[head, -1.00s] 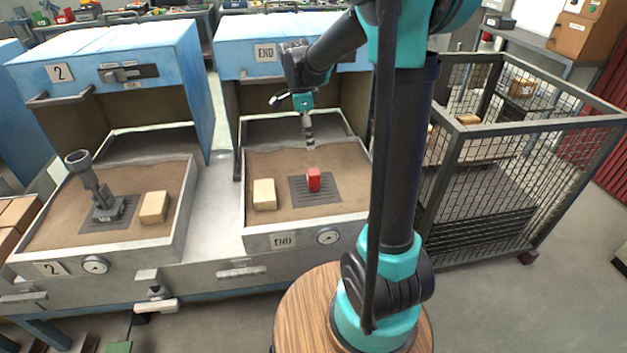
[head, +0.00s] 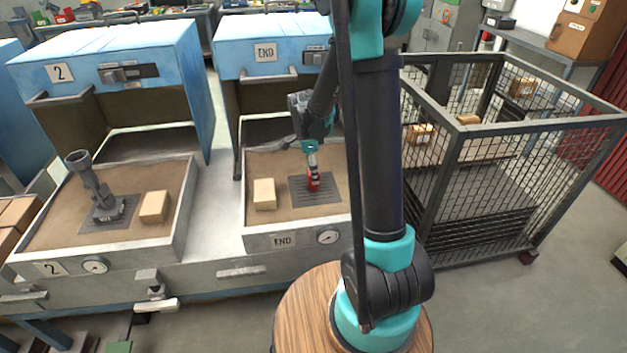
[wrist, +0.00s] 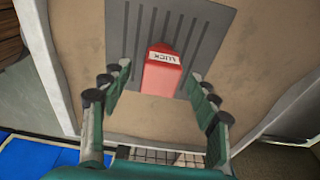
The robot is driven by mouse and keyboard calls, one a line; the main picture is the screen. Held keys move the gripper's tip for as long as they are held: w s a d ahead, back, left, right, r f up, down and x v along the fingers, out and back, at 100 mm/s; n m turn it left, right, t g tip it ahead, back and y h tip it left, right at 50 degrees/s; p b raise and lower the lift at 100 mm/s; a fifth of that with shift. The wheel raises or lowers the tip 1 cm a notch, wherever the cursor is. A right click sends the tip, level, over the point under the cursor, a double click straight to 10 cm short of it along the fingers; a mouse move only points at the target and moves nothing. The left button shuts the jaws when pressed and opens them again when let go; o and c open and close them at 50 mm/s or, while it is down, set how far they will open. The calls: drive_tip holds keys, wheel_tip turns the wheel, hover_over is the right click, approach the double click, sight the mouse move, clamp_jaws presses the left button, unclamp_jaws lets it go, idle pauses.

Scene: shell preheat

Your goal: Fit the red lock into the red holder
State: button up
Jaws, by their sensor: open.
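The red lock (head: 313,184) is a small red block on the dark grooved plate (head: 328,196) in the sand tray marked END. In the wrist view the lock (wrist: 162,75) shows a white label, upside down to me. My gripper (head: 312,168) points down at the lock from above. In the wrist view the open fingers of my gripper (wrist: 159,70) show on either side of the lock, with gaps left and right. The fingers partly cover the lock in the head view. I cannot make out a red holder in any view.
A tan block (head: 264,194) lies left of the plate in the same tray. The left tray, marked 2, holds a dark upright fixture (head: 100,198) and another tan block (head: 153,206). A blue hood (head: 270,42) overhangs the back. A mesh cart (head: 500,165) stands at right.

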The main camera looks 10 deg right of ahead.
drive_tip(key=shift+d+f, duration=0.1)
drive_tip(key=shift+f, duration=0.7)
drive_tip(key=shift+c, duration=0.2)
clamp_jaws()
drive_tip(key=shift+r, duration=0.15)
